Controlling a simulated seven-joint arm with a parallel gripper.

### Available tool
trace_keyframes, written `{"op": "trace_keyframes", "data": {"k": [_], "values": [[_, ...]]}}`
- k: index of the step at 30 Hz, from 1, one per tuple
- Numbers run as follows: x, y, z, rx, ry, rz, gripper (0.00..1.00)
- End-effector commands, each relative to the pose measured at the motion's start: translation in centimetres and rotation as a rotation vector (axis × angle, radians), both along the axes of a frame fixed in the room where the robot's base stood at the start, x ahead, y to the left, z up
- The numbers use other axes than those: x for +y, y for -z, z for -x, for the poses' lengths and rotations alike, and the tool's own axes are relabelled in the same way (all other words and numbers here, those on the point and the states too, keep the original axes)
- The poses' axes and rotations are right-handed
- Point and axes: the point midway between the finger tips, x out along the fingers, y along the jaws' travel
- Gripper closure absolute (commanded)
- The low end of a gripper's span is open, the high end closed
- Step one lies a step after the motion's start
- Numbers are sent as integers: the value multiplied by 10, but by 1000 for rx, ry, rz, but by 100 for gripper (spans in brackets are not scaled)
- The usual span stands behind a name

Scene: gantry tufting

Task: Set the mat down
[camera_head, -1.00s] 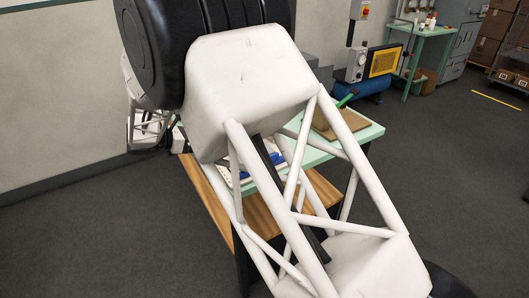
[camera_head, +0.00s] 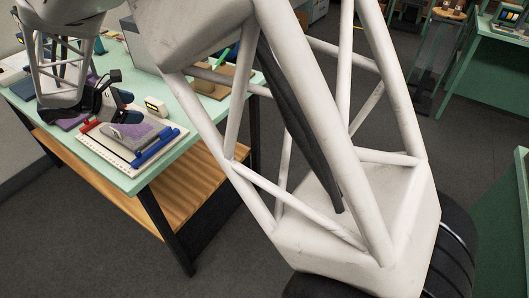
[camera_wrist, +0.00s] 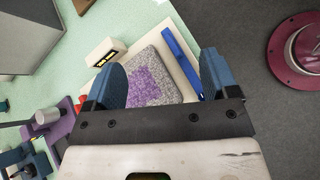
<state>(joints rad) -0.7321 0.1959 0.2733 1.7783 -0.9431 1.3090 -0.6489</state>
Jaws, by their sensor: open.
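The mat is a grey square with a purple patch (camera_wrist: 172,84). It lies on a pale board (camera_head: 103,143) on the green bench, and its grey and purple top also shows in the head view (camera_head: 132,132). A blue bar (camera_wrist: 181,61) lies along its right side, and a red piece (camera_head: 91,126) is at the board's left. My gripper (camera_wrist: 164,60) is open, its blue fingers apart on either side of the mat in the wrist view. I cannot tell whether they touch it. The mat's near edge is hidden behind my gripper's dark body.
A small cream box with a yellow-marked face (camera_wrist: 104,52) stands close beside the board. A purple fixture (camera_wrist: 62,128) and a grey box (camera_wrist: 28,35) are at the left in the wrist view. A dark red round object (camera_wrist: 297,48) is off to the right.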

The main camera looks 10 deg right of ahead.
Motion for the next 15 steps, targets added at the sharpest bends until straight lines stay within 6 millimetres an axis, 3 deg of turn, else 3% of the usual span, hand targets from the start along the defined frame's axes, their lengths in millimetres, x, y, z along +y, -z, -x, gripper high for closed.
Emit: {"op": "trace_keyframes", "data": {"k": [1,3,15], "values": [[-22,-9,3,-7,41,-33,20],[-46,-18,9,-16,95,-79,20],[-176,-61,61,-92,414,-338,20]]}}
